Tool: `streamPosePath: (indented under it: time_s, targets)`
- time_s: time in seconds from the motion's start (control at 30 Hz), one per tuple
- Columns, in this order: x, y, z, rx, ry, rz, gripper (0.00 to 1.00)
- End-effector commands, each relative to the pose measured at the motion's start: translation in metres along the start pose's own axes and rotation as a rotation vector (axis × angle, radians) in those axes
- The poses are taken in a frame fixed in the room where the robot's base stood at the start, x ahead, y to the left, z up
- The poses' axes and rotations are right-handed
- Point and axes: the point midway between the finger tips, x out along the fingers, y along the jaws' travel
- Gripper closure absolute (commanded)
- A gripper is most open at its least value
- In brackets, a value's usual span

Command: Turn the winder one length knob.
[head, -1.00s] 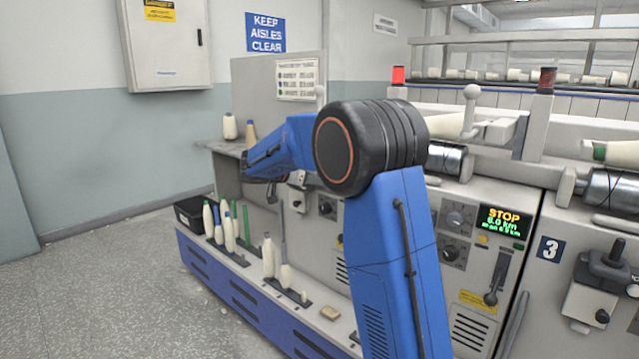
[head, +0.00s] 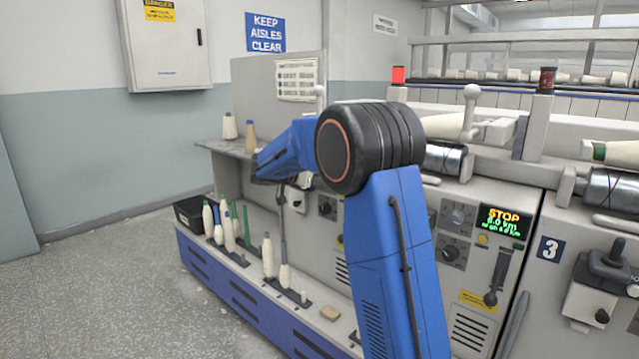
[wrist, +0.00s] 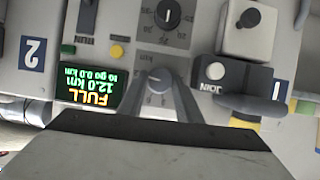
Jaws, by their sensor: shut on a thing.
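In the wrist view, which is upside down, the two fingers of my gripper (wrist: 159,84) are shut on a round grey knob (wrist: 158,75), one finger on each side. A second dark knob (wrist: 167,13) with a white pointer and a printed scale is above it in the picture, apart from the fingers. A lit display (wrist: 90,79) beside the gripped knob reads FULL, 12.0 km, to go 0.0 km. In the head view my arm blocks the gripper and the gripped knob.
A lever box marked JOIN (wrist: 215,88) sits close to the right of the fingers in the wrist view. A 2 label (wrist: 33,52) is at left. In the head view, another winder's display (head: 503,223) reads STOP. Bobbins (head: 267,257) stand on the low shelf.

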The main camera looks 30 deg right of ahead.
Motion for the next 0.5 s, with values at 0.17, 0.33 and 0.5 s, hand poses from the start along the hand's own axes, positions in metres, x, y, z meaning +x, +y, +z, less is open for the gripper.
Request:
streamPosePath:
  time_s: [0.17, 0.33, 0.5]
  targets:
    - [-0.0003, -0.0007, 0.0003, -0.025, 0.0, 0.01, 0.91]
    - [-0.0002, -0.0018, 0.0011, -0.097, -0.001, 0.04, 0.91]
    - [-0.0004, -0.0032, 0.0015, -0.216, -0.001, 0.089, 0.91]
